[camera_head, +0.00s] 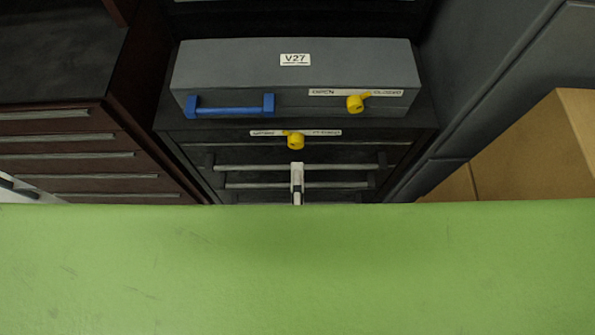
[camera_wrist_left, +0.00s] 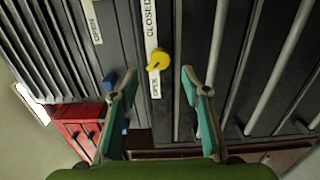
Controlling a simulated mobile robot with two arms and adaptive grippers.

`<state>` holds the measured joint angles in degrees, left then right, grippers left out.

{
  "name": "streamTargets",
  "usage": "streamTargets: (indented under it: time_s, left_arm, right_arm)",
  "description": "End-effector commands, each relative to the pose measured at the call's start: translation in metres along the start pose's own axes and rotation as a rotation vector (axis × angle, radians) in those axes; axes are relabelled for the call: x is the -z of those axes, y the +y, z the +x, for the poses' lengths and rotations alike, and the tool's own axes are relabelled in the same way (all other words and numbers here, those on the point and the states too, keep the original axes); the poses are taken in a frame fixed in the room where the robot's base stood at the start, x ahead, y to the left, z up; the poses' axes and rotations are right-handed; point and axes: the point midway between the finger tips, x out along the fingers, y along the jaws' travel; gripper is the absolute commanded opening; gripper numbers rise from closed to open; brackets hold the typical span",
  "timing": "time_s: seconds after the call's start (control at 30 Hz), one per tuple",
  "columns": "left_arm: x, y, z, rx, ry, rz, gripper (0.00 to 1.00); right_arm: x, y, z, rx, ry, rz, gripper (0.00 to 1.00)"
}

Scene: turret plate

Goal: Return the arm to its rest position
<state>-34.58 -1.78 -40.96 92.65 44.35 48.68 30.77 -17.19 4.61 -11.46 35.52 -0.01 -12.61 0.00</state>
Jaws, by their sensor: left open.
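My left gripper (camera_head: 297,172) shows edge-on in the head view, in front of the dark drawer cabinet (camera_head: 230,155) and below its yellow knob (camera_head: 295,141). In the left wrist view my left gripper (camera_wrist_left: 158,76) is open, with two teal-padded fingers spread apart and nothing between them. The yellow knob (camera_wrist_left: 159,59) shows beyond the fingertips, apart from them. Its pointer leans toward the OPEN end of the label. My right gripper is in neither view.
A grey case (camera_head: 240,65) marked V27, with a blue handle (camera_head: 230,108) and another yellow knob (camera_head: 355,104), sits on the cabinet. Brown drawers (camera_head: 80,150) stand left. A cardboard box (camera_head: 540,150) is at right. A red cabinet (camera_wrist_left: 80,125) shows in the wrist view.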

Motion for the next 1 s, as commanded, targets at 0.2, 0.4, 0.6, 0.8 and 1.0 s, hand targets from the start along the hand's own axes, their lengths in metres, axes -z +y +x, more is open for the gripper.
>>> streamTargets:
  time_s: [0.2,0.4,0.6,0.8,1.0]
  left_arm:
    - [0.0,0.0,0.0,0.0,0.0,0.0,0.43]
    - [0.0,0.0,0.001,0.0,-0.001,0.002,0.43]
    - [-0.009,-0.05,0.001,0.058,-0.118,0.193,0.43]
    - [0.002,-0.19,-0.023,0.252,-0.412,0.649,0.43]
    - [0.064,-0.318,-0.077,0.497,-0.697,1.023,0.43]
  right_arm:
    - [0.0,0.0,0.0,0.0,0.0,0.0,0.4]
    - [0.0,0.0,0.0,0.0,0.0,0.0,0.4]
    - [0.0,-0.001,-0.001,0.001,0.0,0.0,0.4]
    - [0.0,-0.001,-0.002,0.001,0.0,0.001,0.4]
    - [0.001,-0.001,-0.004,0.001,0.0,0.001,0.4]
